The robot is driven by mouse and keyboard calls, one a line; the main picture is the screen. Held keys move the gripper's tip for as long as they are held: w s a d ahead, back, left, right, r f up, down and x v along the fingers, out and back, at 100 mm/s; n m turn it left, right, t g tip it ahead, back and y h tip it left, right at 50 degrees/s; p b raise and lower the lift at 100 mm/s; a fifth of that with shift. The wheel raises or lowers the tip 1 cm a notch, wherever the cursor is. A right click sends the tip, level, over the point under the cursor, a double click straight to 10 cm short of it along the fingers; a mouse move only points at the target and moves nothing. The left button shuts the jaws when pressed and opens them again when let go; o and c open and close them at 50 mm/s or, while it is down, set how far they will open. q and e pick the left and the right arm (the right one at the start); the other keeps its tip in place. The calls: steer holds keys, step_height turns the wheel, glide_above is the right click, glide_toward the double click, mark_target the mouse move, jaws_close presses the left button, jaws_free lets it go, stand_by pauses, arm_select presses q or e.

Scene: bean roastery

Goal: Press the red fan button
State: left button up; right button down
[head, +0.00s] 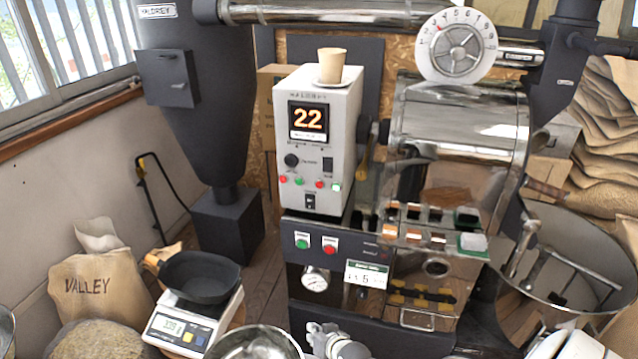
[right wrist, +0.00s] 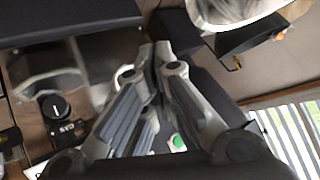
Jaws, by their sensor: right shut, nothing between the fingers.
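A round red button (head: 329,249) sits on the dark front panel (head: 345,237) of the roaster, right of a green button (head: 302,243). Its label is too small to read. Smaller red and green buttons are on the white control box (head: 330,140) above. My right gripper (head: 322,328) is at the bottom of the head view, below the panel and apart from the red button. In the right wrist view its fingers (right wrist: 157,52) are together and empty. A green button (right wrist: 179,142) shows beside the fingers there; I cannot make out the red one. My left gripper is not in view.
A pressure gauge (head: 316,280) and a small sign (head: 366,274) are just below the panel. A scale (head: 193,325) with a black pan (head: 201,277) stands at left. A paper cup (head: 332,64) is on the control box. A round cooling tray (head: 590,232) is at right.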

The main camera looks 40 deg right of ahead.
mark_target(319, 184)
steer(key=w+d+r+m+t, duration=0.1)
steer(key=w+r, duration=0.3)
steer(key=r, duration=0.6)
steer(key=w+d+r+m+t+p, duration=0.1)
steer(key=w+d+r+t, duration=0.2)
steer(key=r, duration=0.8)
steer(key=w+d+r+m+t+p, duration=0.1)
steer(key=w+r, duration=0.4)
steer(key=r, duration=0.5)
steer(key=shift+w+d+r+t+h, duration=0.15)
steer(key=shift+w+d+t+h, duration=0.2)
steer(key=shift+d+t, duration=0.35)
steer(key=shift+s, duration=0.1)
steer(key=shift+w+d+b, duration=1.45)
steer(key=shift+d+b, duration=0.2)
steer(key=shift+d, duration=0.05)
steer(key=shift+w+d+b, duration=1.4)
steer(key=shift+d+b, duration=0.25)
steer(key=shift+d, duration=0.05)
